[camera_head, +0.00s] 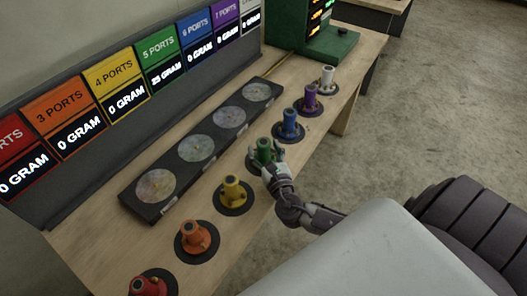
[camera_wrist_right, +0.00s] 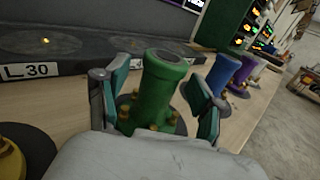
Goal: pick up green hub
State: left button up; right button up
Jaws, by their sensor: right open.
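The green hub (camera_head: 263,150) stands upright on a round dark pad on the wooden bench, in the row of coloured hubs. In the right wrist view the green hub (camera_wrist_right: 158,92) is a tube with a flanged top and yellowish studs around its base. My right gripper (camera_head: 272,160) is at the green hub. In the wrist view its fingers (camera_wrist_right: 155,100) are spread, one on each side of the hub, with gaps visible. The near lower part of the hub is hidden by my gripper's body. My left gripper is not in view.
Beside it on the bench (camera_head: 95,250) stand the yellow hub (camera_head: 232,190) and the blue hub (camera_head: 289,122). Orange, red, purple and white hubs continue the row. A dark tray (camera_head: 178,205) with several round discs lies behind, below the port displays (camera_head: 115,85).

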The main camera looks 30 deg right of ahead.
jog(key=shift+w+d, duration=0.2)
jog(key=shift+w, duration=0.4)
jog(key=shift+s, duration=0.1)
grip_shut()
